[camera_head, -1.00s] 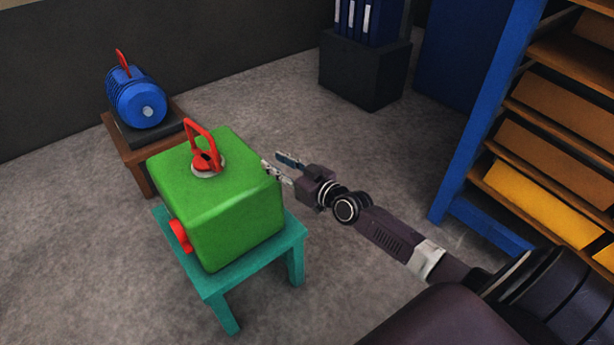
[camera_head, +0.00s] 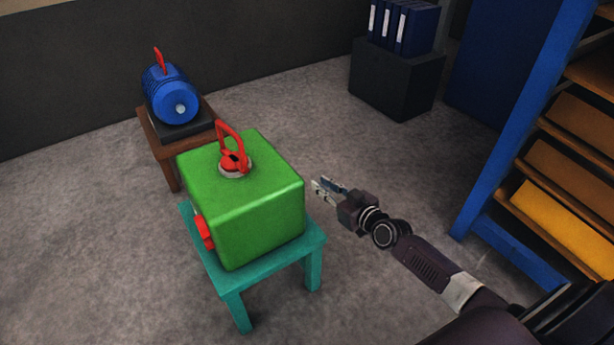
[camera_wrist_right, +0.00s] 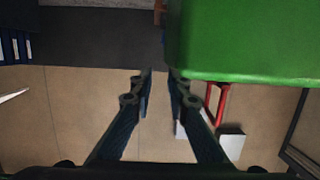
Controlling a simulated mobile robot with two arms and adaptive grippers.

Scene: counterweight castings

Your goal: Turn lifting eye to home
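A green block-shaped casting (camera_head: 250,215) stands on a teal stool (camera_head: 270,258). On its top is a red lifting eye (camera_head: 232,150), a tilted loop on a round pale base. A second red fitting (camera_head: 204,232) sits on its left side face. My right gripper (camera_head: 320,187) is just right of the casting, apart from the lifting eye, with its fingers spread and nothing between them. In the right wrist view the open fingers (camera_wrist_right: 160,85) point past the green casting (camera_wrist_right: 245,35), which fills the upper right. My left gripper is not in view.
A blue motor (camera_head: 170,97) with a red eye (camera_head: 160,62) stands on a brown stool (camera_head: 153,135) behind. A dark box (camera_head: 395,80) with blue binders (camera_head: 410,28) is at the back. A blue-framed shelf (camera_head: 510,125) stands at right. Grey floor is clear between.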

